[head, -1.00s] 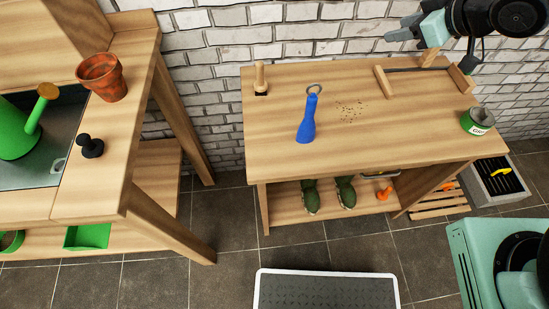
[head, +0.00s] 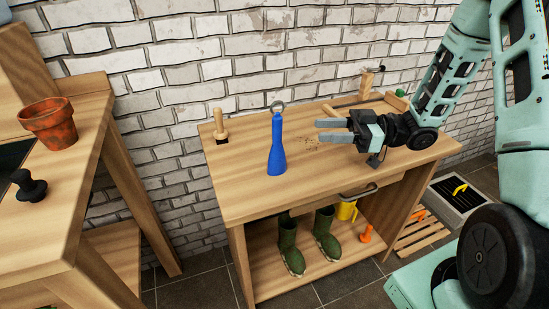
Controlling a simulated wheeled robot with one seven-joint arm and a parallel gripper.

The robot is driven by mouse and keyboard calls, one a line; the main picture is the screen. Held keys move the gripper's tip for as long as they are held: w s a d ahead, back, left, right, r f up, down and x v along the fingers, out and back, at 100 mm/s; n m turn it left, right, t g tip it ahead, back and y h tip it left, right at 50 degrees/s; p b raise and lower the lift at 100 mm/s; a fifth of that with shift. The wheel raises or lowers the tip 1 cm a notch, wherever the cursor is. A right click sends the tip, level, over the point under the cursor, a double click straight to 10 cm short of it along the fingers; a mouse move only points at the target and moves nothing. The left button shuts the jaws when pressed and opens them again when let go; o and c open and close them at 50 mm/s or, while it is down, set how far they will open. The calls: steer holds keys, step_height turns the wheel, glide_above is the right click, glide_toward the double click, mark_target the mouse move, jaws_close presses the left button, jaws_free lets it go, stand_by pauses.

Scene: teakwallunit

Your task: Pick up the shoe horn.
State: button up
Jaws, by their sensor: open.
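The blue shoe horn (head: 277,148) is on the wooden bench top, left of its middle. It flares at the bottom, has a metal ring at its top, and appears to stand upright. My gripper (head: 319,131) is over the bench to the right of the shoe horn, fingers pointing left towards it. The jaws are open and empty, with a visible gap between the fingertips and the shoe horn. Nothing hides the shoe horn.
A wooden-handled brush (head: 220,126) stands left of the shoe horn. Green boots (head: 289,246) stand on the lower shelf. A terracotta pot (head: 50,124) and a black knob-shaped tool (head: 28,186) are on the left unit.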

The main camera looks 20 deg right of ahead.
mark_target(277, 145)
steer(key=x, duration=0.6)
steer(key=shift+a, duration=0.2)
steer(key=x, duration=0.2)
steer(key=b+x, duration=0.1)
steer(key=x, duration=0.1)
steer(key=shift+s+a+f, duration=0.1)
steer(key=shift+s+a, duration=0.05)
steer(key=shift+s, duration=0.1)
steer(key=shift+w+a, duration=0.3)
steer(key=shift+a, duration=0.3)
jaws_close()
